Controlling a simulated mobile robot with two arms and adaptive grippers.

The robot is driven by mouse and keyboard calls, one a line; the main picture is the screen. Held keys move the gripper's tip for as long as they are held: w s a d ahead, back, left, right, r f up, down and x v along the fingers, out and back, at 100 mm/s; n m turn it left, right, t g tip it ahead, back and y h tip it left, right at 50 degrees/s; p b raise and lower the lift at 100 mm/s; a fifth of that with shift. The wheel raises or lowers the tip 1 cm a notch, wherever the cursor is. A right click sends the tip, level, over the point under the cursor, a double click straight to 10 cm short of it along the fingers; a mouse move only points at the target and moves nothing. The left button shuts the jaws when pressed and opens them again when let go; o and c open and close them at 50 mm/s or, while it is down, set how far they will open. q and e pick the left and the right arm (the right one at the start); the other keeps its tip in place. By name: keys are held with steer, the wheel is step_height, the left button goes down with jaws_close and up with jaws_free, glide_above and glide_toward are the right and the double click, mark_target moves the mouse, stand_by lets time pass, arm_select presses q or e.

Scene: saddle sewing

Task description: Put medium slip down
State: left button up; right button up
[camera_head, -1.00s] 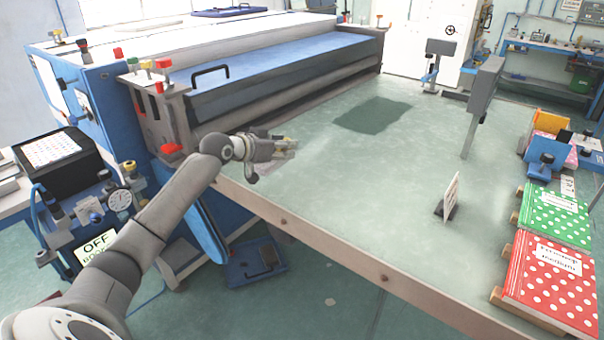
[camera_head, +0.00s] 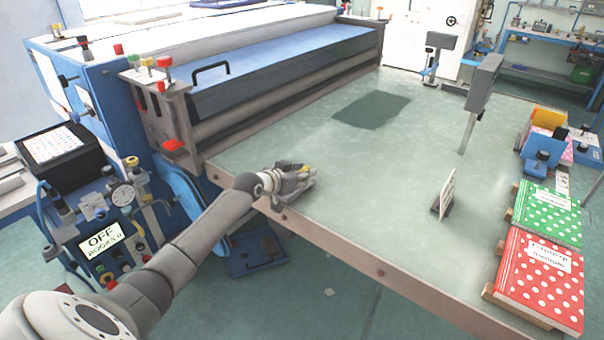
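My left gripper (camera_head: 304,176) is low over the near left edge of the green table (camera_head: 370,185). A small pale, flat piece shows at its fingers and may be the medium slip, but it is too small and too covered to be sure. I cannot tell whether the fingers are shut on it or whether it touches the table. A red white-dotted stack (camera_head: 535,285) at the right front has a white label that seems to end in "medium". My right gripper is not in view.
A white card stands in a dark holder (camera_head: 442,208) on the table. A green dotted stack (camera_head: 548,215) lies behind the red one. A grey post (camera_head: 475,110) rises from the table, and a dark green patch (camera_head: 373,110) lies farther back. The blue roller machine (camera_head: 280,75) borders the left.

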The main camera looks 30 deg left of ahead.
arm_select(q)
steer(key=o, duration=1.1)
steer(key=shift+r, duration=0.1)
